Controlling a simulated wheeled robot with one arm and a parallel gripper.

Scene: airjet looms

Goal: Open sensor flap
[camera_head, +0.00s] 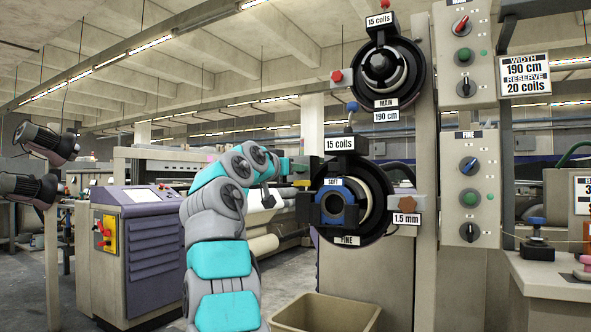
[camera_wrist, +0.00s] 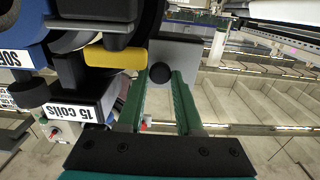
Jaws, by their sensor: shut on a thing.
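The lower feeder, marked FINE (camera_head: 347,240), carries a 15 coils sign (camera_head: 339,143) and a blue ring marked SOFT (camera_head: 336,184). My gripper (camera_head: 301,176) is at the left side of this feeder. In the wrist view its green fingers (camera_wrist: 163,85) are shut on a small round black knob (camera_wrist: 160,72). The knob sits in front of a grey plate (camera_wrist: 189,56), which looks like the sensor flap. How far the flap is open cannot be told. The 15 coils sign also shows upside down in the wrist view (camera_wrist: 73,110).
The upper feeder marked MAIN (camera_head: 382,72) hangs above. A control cabinet (camera_head: 128,255) stands left and a beige bin (camera_head: 325,313) stands below.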

